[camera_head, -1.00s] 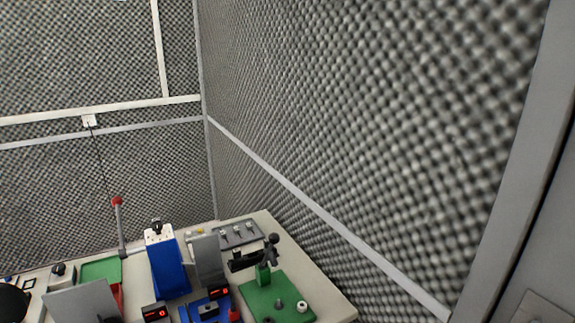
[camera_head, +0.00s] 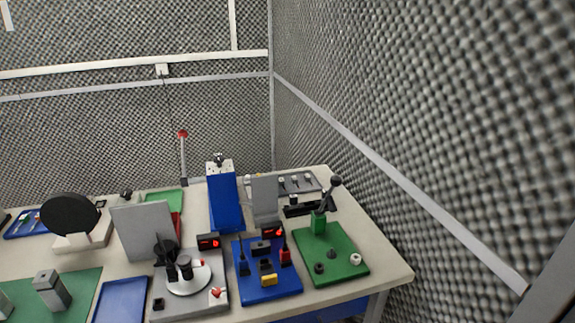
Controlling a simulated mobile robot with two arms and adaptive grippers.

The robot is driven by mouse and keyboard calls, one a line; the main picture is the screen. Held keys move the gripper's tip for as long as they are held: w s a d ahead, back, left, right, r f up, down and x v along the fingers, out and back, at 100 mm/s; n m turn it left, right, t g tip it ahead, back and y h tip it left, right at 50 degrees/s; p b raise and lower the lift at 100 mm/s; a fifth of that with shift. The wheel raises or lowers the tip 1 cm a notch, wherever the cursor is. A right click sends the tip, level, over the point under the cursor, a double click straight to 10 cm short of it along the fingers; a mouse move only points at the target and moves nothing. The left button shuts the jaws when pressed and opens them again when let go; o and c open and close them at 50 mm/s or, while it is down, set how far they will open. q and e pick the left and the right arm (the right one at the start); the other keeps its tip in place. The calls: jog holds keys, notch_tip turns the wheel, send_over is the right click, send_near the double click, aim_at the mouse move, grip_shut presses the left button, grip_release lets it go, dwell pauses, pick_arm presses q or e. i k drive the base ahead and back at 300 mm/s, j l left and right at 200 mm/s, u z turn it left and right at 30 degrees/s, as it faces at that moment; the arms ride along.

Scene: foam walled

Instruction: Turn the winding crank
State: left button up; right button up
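A black crank-like arm with a round knob (camera_head: 325,195) stands on a green post, on a green base plate (camera_head: 335,265) at the right end of the table. To its left, a grey base (camera_head: 205,303) carries a white disc (camera_head: 190,281) with black upright parts, which also look like a handle. I cannot tell for sure which of these is the winding crank. Neither of my grippers shows in the head view, and nothing is seen touching either device.
The pale table (camera_head: 372,252) ends at the right, near the foam wall. A blue board (camera_head: 285,289) with plugs, a blue box (camera_head: 225,208), a grey panel (camera_head: 142,231), a black disc (camera_head: 70,215) and a blue tray (camera_head: 123,300) crowd it.

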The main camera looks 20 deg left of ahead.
aim_at(192, 276)
jog(key=u, duration=1.25)
